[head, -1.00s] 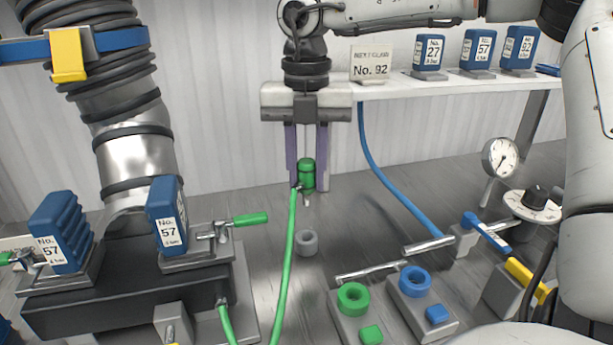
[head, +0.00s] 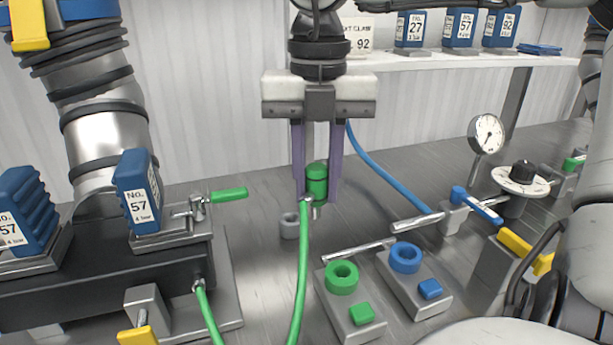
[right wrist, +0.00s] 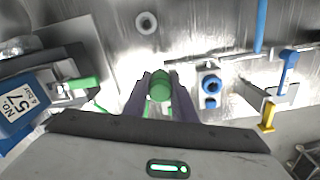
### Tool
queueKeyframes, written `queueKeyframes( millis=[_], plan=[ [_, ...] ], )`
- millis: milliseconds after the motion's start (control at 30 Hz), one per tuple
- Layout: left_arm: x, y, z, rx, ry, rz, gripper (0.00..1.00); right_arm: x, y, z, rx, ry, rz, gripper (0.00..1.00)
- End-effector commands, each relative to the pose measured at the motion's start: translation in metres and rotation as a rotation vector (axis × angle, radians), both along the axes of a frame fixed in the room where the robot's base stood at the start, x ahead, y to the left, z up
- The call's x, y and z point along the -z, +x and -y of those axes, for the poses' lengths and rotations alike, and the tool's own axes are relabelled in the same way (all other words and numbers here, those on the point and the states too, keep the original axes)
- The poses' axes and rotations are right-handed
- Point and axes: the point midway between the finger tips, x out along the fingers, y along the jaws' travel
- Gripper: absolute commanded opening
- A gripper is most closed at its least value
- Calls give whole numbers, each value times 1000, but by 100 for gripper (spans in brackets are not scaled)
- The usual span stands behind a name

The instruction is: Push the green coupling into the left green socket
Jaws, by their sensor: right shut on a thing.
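My right gripper (head: 319,200) is shut on the green coupling (head: 317,180), holding it upright above the table. A green hose (head: 302,260) runs down from it. The coupling also shows between the fingers in the right wrist view (right wrist: 160,86). The left green socket (head: 341,278) is a green ring on a grey block with a green button (head: 361,313). It lies lower and slightly right of the coupling in the head view, apart from it. In the wrist view I cannot make out the green socket behind the gripper. My left gripper is not in view.
The blue socket (head: 405,257) stands right of the green one, with a metal bar (head: 358,251) behind. A grey ring (head: 289,226) lies left of the coupling. The dark manifold with a blue No. 57 block (head: 137,192) and green lever (head: 229,194) stands at left.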

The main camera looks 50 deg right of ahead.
Motion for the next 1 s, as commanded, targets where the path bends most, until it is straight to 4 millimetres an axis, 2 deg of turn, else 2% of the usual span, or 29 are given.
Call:
queueKeyframes(
  millis=[300, 633, 800, 1000],
  plan=[
    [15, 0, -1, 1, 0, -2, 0, 6, -30, -11, 0, 1, 2, 0],
    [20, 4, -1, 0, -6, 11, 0, 11, -60, -22, -1, -1, 2, 0],
    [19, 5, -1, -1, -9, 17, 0, 11, -69, -25, 0, 0, 0, 0],
    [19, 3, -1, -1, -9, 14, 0, 11, -69, -25, 1, 1, -1, 0]
  ],
)
